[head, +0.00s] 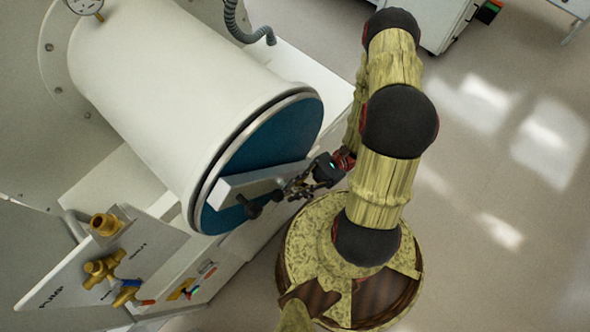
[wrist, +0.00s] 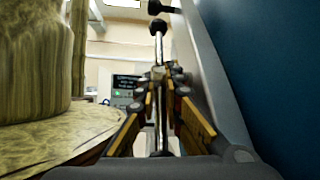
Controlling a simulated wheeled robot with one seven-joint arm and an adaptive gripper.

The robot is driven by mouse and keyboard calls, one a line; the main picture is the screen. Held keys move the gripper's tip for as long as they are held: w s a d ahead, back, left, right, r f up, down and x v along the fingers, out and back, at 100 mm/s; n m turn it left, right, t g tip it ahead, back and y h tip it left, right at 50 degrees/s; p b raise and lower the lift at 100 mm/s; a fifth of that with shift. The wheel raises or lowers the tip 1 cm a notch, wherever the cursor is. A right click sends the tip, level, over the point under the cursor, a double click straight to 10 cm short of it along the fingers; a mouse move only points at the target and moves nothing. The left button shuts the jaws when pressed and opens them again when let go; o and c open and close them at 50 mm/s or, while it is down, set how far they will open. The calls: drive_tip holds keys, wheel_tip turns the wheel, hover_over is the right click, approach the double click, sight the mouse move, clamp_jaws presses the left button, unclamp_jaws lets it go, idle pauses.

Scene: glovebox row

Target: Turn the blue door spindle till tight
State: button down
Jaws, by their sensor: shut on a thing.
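The blue door (head: 278,135) closes the end of a large white cylinder. A pale grey bar (head: 238,186) lies across the door. In the wrist view the spindle handle is a metal rod with a black ball end (wrist: 158,27). My gripper (head: 295,186) is at the bar, beside the door face. Its two fingers (wrist: 160,78) are shut on the spindle handle, one on each side of the rod. The fingers hide part of the rod, and the spindle's thread cannot be seen.
A sloping panel (head: 75,277) with brass valves and a PUMP label stands at lower left. A gauge (head: 84,5) and a grey hose (head: 240,25) are above. In the wrist view the blue door (wrist: 265,60) is close on the right. Open floor (head: 480,220) lies right.

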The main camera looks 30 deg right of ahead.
drive_tip(key=shift+f, duration=0.1)
drive_tip(key=c, duration=2.2)
unclamp_jaws()
drive_tip(key=v, duration=1.2)
